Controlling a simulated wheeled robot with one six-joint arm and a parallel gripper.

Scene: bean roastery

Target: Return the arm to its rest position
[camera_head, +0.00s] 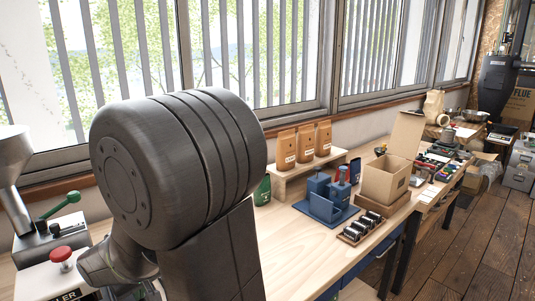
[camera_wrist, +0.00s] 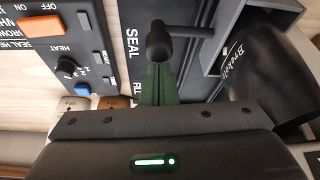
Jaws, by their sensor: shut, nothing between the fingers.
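My gripper (camera_wrist: 158,78) shows in the wrist view as dark green fingers, close together in the middle above its dark body with a lit green indicator. The fingers are shut with nothing seen between them. They are over a dark panel with SEAL lettering (camera_wrist: 132,45), and a black round-ended lever (camera_wrist: 160,40) shows just beyond the tips. I cannot tell whether they touch. In the head view my large dark arm joint fills the left middle. The gripper itself cannot be made out there.
The wrist view shows a control panel (camera_wrist: 75,55) at left and a black lettered pouch (camera_wrist: 258,65) at right. The head view shows a red-knobbed machine (camera_head: 62,255), brown bags (camera_head: 304,145) on a shelf, a blue fixture (camera_head: 325,200) and an open cardboard box (camera_head: 385,182). Bare wood (camera_head: 290,250) lies in front.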

